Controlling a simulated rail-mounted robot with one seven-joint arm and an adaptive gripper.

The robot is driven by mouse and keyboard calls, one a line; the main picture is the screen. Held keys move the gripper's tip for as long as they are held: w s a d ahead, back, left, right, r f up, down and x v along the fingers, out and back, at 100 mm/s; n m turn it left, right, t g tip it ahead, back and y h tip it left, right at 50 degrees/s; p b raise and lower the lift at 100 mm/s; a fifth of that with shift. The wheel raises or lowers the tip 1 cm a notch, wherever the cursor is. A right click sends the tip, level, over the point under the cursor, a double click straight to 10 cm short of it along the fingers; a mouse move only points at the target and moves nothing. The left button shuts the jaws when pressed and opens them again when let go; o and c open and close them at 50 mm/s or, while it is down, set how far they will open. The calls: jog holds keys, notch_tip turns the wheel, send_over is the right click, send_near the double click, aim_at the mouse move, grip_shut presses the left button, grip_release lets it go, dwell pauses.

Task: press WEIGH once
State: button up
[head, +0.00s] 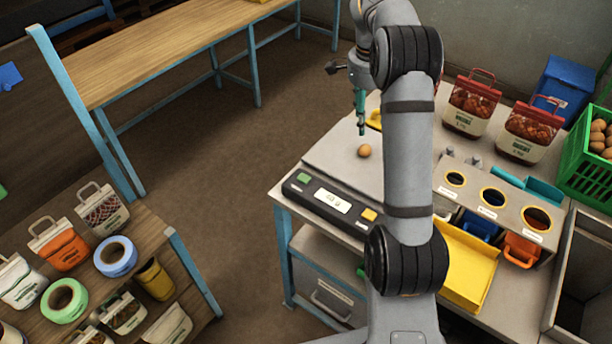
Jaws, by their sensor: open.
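A flat scale has a pale plate (322,155) and a dark front panel (325,205) on the bench. The panel carries a green button (303,178) at its left end, a lit display (333,200) in the middle and a yellow button (369,214) at its right end. The button labels are too small to read, so I cannot tell which is WEIGH. A round brown item (364,151) rests on the plate. My gripper (361,130) is open, pointing down above the plate's far part, close to the brown item and away from the buttons. My arm hides the plate's right side.
Right of my arm are filled sacks (471,105), a block with round holes (493,197), a yellow tray (468,265) and a green crate (590,160). A shelf (150,240) with sacks and tape rolls stands at left. The floor between is clear.

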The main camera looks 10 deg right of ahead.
jog(key=shift+c, duration=1.1)
